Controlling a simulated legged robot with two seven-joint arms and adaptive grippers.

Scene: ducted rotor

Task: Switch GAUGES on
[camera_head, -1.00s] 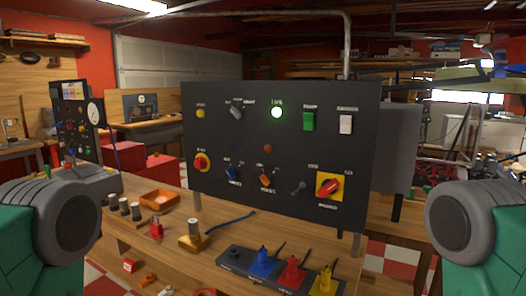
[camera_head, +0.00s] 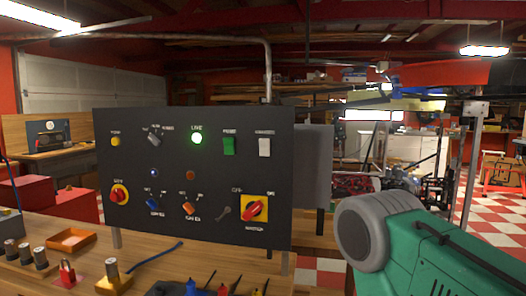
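A dark upright control panel (camera_head: 120,225) stands on the wooden bench, left of centre. The small labels are blurred, and I cannot tell for sure which one reads GAUGES. The green lamp (camera_head: 196,139) marked LIVE is lit. A red knob on a yellow plate (camera_head: 255,209) sits at lower right. Neither gripper shows. Part of my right arm fills the lower right, apart from the panel in the picture.
On the bench (camera_head: 60,270) are an orange tray (camera_head: 72,240), several metal cylinders, a red padlock (camera_head: 67,272) and a blue cable (camera_head: 155,256). A grey box stands behind the panel's right edge. The space before the panel's face looks clear.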

